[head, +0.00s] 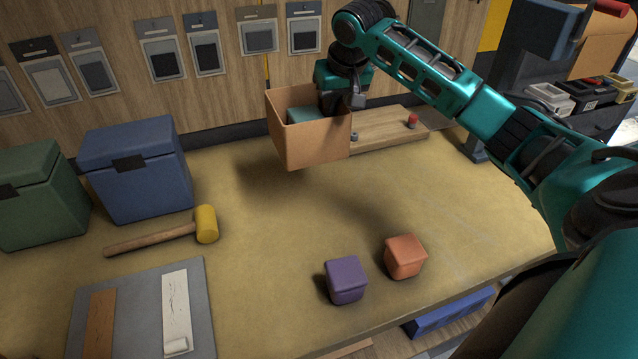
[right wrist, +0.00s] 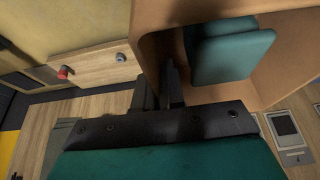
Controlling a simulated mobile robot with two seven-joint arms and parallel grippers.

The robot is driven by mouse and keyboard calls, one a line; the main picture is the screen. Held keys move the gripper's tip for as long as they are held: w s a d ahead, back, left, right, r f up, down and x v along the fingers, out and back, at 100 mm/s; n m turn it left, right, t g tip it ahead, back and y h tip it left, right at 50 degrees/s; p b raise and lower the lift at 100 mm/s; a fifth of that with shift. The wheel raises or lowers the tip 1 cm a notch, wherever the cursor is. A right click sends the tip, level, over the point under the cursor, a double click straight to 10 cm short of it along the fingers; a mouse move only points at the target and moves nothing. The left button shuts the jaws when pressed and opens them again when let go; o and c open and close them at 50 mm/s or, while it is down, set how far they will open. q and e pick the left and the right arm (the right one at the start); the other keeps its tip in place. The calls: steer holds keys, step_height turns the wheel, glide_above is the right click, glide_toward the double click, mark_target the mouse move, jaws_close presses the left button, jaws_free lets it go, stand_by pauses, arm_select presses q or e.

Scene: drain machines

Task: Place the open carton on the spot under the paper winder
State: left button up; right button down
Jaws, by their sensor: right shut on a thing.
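The open carton (head: 308,143) is a brown box with its top open, held in the air over the back of the workbench. A teal thing (head: 303,114) lies inside it and also shows in the right wrist view (right wrist: 228,55). My right gripper (head: 342,103) is shut on the carton's wall at its right side; in the right wrist view the dark fingers (right wrist: 163,88) are at the wall of the carton (right wrist: 185,14). My left gripper is not in view.
A blue box (head: 140,175), a green box (head: 38,200) and a mallet (head: 205,224) are on the left. A purple block (head: 345,280) and an orange block (head: 404,257) stand in front. The bench middle is clear.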

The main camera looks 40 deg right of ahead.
step_height(320, 180, down, 17)
steer(key=shift+b, duration=0.6)
steer(key=shift+f, duration=0.1)
steer(key=c, duration=1.7)
jaws_free()
steer(key=shift+f, duration=0.1)
steer(key=o, duration=0.5)
steer(key=shift+c, duration=0.2)
